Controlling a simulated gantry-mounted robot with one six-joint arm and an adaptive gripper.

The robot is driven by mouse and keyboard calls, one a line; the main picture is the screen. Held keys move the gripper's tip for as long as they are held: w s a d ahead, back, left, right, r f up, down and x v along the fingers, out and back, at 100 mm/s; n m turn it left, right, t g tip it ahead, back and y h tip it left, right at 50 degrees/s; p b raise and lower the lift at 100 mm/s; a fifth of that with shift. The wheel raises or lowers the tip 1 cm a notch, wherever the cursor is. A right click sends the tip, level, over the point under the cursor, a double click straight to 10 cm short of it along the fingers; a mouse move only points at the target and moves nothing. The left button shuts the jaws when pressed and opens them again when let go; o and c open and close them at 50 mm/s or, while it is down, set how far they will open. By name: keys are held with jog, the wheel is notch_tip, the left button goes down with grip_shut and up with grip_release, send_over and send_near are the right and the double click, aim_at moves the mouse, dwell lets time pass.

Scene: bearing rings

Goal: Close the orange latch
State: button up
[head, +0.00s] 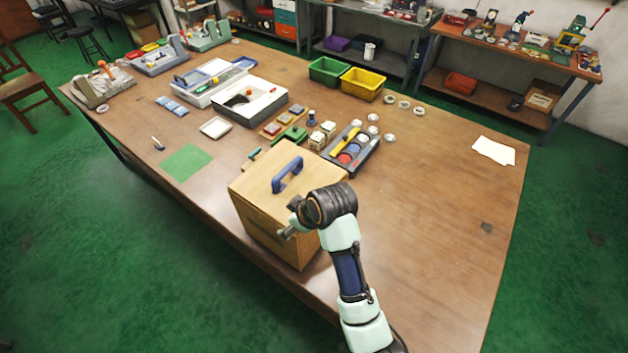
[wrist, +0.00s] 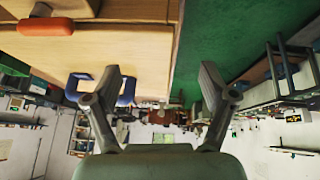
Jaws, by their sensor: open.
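The orange latch (wrist: 45,27) is a rounded bar at the upper left of the wrist view, against the wooden box (wrist: 110,45), with a dark piece beside it. The latch does not show in the head view. The wooden box (head: 256,205) stands at the table's near edge with a blue handle (head: 288,174) on top. The handle also shows in the wrist view (wrist: 127,91), partly behind a finger. My gripper (head: 287,232) is at the box's near right side. In the wrist view its fingers (wrist: 163,82) are wide apart, with nothing between them; the latch lies outside them, to the upper left.
The wooden table (head: 430,215) is clear to the right of the box. A grey tray with round parts (head: 352,150) and small blocks lie just behind the box. A green mat (head: 187,163) lies to its left. Green and yellow bins (head: 362,86) stand farther back.

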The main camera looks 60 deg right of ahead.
jog(key=s+d+r+g+y+p, duration=0.1)
jog(key=s+d+r+p, duration=0.45)
jog(key=s+d, duration=0.35)
jog(key=shift+g, duration=0.3)
jog(key=x, duration=0.8)
jog(key=shift+w+d+r+b, duration=0.1)
jog(key=shift+w+d+b, duration=0.25)
jog(key=shift+w+d, duration=0.1)
jog(key=c, duration=1.2)
